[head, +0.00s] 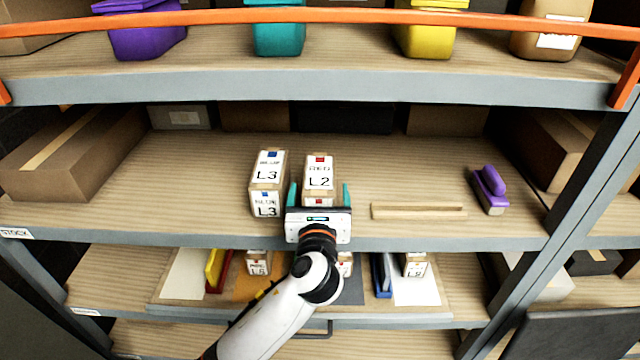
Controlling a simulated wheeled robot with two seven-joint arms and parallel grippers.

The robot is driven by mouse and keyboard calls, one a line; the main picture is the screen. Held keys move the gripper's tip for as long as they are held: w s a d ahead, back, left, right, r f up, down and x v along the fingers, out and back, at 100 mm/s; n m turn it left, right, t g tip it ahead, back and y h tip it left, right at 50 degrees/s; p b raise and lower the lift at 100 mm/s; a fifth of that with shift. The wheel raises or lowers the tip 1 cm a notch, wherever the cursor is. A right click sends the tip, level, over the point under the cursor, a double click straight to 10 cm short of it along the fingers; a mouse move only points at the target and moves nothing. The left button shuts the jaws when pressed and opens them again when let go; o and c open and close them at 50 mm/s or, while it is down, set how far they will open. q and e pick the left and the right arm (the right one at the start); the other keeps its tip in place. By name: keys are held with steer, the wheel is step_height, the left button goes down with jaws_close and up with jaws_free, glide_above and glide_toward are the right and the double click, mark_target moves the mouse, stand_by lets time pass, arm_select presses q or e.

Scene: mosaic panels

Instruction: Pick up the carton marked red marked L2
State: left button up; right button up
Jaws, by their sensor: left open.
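The carton marked red L2 (319,175) stands upright on the middle shelf (400,165), with a white label and a red square on top. My left gripper (319,196) is open at its near side, with one teal finger on each side of the carton. The gripper's body hides the lower front of the carton. I cannot tell whether the fingers touch it. My right gripper is not in view.
A carton marked blue L3 (267,182) stands close to the left of the left finger. A wooden strip (419,211) and a purple-handled brush (489,190) lie to the right. An upper shelf (330,88) with bins hangs above. More L-marked cartons stand on the shelf below.

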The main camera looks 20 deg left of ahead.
arm_select(q)
steer(key=shift+x, duration=1.2)
steer(key=shift+s+d, duration=0.1)
steer(key=c, duration=1.5)
steer(key=shift+r, duration=0.1)
steer(key=shift+c, duration=0.8)
